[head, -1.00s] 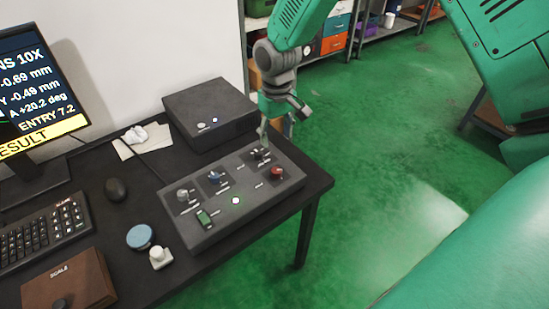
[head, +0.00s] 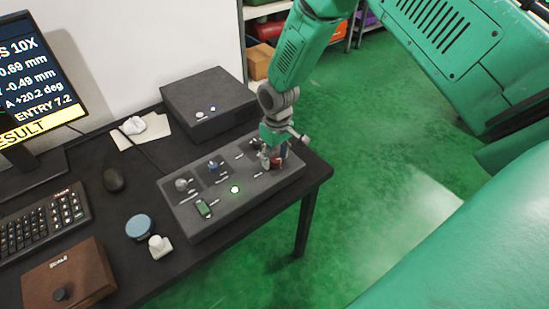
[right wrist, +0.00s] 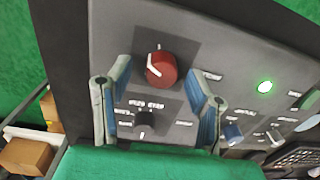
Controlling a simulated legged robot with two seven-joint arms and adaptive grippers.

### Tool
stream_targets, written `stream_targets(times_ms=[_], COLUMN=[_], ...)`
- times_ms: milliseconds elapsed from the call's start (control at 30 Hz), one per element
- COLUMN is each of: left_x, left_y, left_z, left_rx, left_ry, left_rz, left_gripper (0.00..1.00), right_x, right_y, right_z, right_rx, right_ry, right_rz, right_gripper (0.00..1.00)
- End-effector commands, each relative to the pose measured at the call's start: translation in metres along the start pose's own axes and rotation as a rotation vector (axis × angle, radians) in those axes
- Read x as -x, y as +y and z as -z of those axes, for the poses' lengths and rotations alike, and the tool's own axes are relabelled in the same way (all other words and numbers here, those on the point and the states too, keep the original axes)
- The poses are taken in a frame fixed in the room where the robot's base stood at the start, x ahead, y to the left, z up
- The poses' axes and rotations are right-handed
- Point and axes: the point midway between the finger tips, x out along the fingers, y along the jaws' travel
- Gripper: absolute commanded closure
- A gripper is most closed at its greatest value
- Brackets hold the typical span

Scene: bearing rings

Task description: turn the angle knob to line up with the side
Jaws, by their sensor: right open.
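The control box (head: 225,206) lies on the dark table with grey (head: 182,185), blue (head: 213,167) and red knobs. My right gripper (head: 270,160) is open at the box's right end, by the red knob (head: 276,163), which it partly covers in the head view. In the right wrist view, the red knob (right wrist: 161,68) with a white pointer line lies between the two spread fingertips (right wrist: 158,78). A black knob (right wrist: 144,119) sits nearer the palm. The labels are too blurred to tell which knob is named angle. My left gripper is not in view.
The monitor (head: 30,75) reads A +20.2 deg. A green-lit button (head: 235,189) and a green switch (head: 203,208) are on the box. A dark case (head: 205,95) stands behind. A mouse (head: 113,180), keyboard (head: 40,225) and brown scale box (head: 70,280) lie left.

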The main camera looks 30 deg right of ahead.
Motion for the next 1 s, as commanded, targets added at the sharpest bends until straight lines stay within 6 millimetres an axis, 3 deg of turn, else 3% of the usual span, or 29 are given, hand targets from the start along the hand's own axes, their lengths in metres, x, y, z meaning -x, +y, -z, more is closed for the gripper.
stream_targets(times_ms=[367,500,1000], left_x=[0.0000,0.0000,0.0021], left_y=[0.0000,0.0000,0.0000], left_z=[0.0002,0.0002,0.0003], left_rx=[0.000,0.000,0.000], left_ry=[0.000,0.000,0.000], left_rz=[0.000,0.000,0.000], left_gripper=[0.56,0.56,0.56], right_x=[-0.0058,-0.0058,-0.0050], right_y=[-0.0001,0.0000,0.0007], right_z=[-0.0001,-0.0001,0.0001], right_rx=[0.000,0.000,0.087], right_ry=[0.000,0.000,-0.003], right_rz=[0.000,0.000,-0.001], right_gripper=[0.53,1.00,1.00])
